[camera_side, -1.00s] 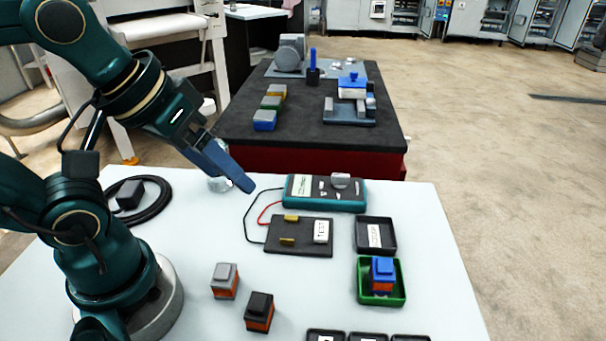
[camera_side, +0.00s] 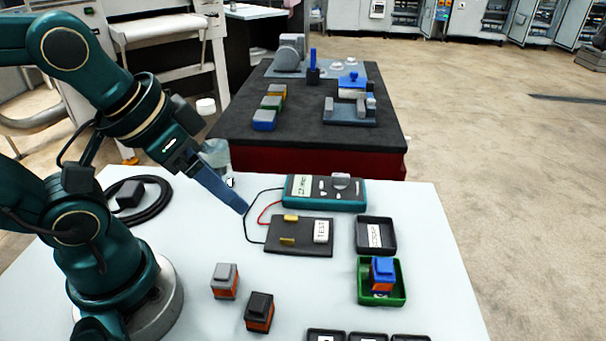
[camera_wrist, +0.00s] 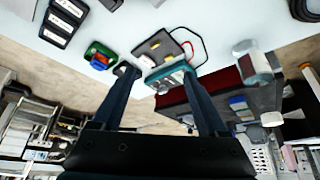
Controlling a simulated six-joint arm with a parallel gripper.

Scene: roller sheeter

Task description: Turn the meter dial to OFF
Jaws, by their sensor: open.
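The teal meter (camera_side: 325,193) lies at the back of the white table, with a pale display at its left and a round grey dial (camera_side: 341,182) at its right. I cannot read the dial's setting. My gripper (camera_side: 243,210) is in the air left of the meter and of the dark test pad (camera_side: 298,237), pointing down and right, apart from both. In the wrist view its two fingers (camera_wrist: 158,82) are spread and empty, with the meter (camera_wrist: 169,75) seen between them.
A green tray (camera_side: 401,290) holds an orange block with a blue top. A black scrap tray (camera_side: 389,234) is behind it. Two more blocks, grey-topped (camera_side: 225,280) and black-topped (camera_side: 260,312), stand in front. Red and black leads run from meter to pad. A clear jar (camera_side: 215,155) stands behind my gripper.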

